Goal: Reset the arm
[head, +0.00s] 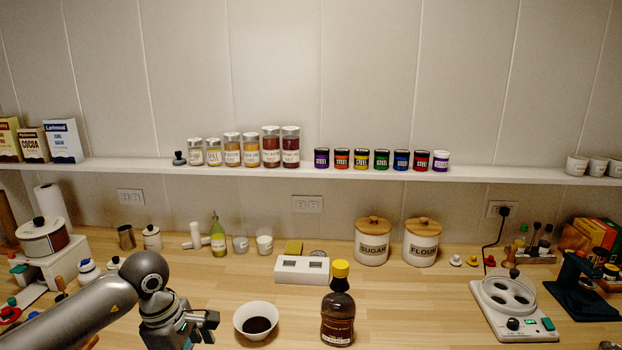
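My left arm comes in from the lower left, and its gripper (208,326) is low over the wooden counter, pointing right. Two dark fingers show at its end with a gap between them, and nothing is seen between them. A white bowl (245,313) with dark contents stands just right of the gripper, apart from it. A dark brown bottle (338,316) with a yellow cap stands upright right of the bowl. My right gripper is not in view.
The wooden counter (430,312) is clear right of the bottle. A white scale-like box (302,270), sugar canister (372,242) and flour canister (421,243) stand behind. A white appliance (510,305) is at right. A shelf (400,172) with jars runs above.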

